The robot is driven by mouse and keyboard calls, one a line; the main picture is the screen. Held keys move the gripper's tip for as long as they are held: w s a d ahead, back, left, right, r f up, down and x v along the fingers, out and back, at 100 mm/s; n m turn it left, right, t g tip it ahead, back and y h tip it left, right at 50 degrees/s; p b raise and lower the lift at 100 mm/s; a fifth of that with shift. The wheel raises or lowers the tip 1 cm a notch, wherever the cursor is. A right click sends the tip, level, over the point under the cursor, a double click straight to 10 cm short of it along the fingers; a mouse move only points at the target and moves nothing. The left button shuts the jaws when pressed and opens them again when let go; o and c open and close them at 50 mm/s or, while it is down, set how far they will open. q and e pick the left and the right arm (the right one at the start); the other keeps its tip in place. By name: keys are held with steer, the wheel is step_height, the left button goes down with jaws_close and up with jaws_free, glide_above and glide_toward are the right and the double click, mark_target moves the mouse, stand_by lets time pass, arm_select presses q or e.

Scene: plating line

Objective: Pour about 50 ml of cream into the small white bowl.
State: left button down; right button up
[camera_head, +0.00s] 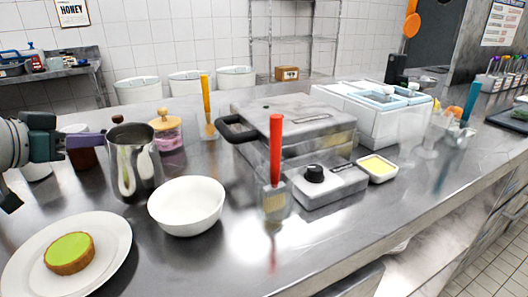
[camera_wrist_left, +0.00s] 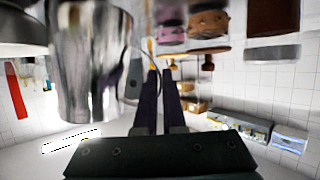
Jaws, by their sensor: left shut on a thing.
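A shiny metal pitcher (camera_head: 137,165) stands upright at the left of the counter, close behind and left of the white bowl (camera_head: 187,206). The bowl looks empty. My left gripper (camera_head: 112,136) comes in from the left and is shut on the pitcher at its handle side; the exact grip is hard to see. In the left wrist view, which is upside down, the pitcher (camera_wrist_left: 88,65) is beside the dark fingers (camera_wrist_left: 160,85). Its contents are hidden, and I cannot tell whether its base touches the counter. My right gripper is not in view.
A white plate (camera_head: 112,272) with a green-topped tart (camera_head: 69,252) is at front left. A pink jar (camera_head: 167,130) stands behind the pitcher. A red-handled spatula (camera_head: 275,150) and a grey press (camera_head: 290,135) are right of the bowl. The right front counter is clear.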

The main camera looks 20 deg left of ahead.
mark_target(113, 127)
arm_select(q)
steer(key=d+r+p, duration=0.1)
steer(key=r+p, duration=0.1)
steer(key=d+r+m+y+p, duration=0.1)
steer(key=p, duration=0.1)
steer(key=d+r+m+p, duration=0.1)
steer(key=r+p, duration=0.1)
steer(key=shift+s+r+y+p, duration=0.2)
steer(key=shift+r+y+p, duration=0.1)
steer(key=shift+y+p, duration=0.1)
steer(key=shift+s+d+r+m+t+y+p, duration=0.1)
steer(key=shift+d+r+m+t+y+p, duration=0.25)
steer(key=shift+d+r+m+p, duration=0.55)
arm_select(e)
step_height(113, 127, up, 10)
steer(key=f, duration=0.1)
arm_select(q)
steer(key=shift+s+d+r+m+t+y+b, duration=0.2)
steer(key=shift+d+m+t+y+b, duration=0.3)
steer(key=shift+d+m+b, duration=1.25)
steer(key=shift+s+d+r+m+t+y+b, duration=0.2)
steer(key=shift+d+m+y+b, duration=0.45)
steer(key=shift+b, duration=2.15)
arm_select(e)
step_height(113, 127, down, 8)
arm_select(q)
steer(key=shift+w+d, duration=0.15)
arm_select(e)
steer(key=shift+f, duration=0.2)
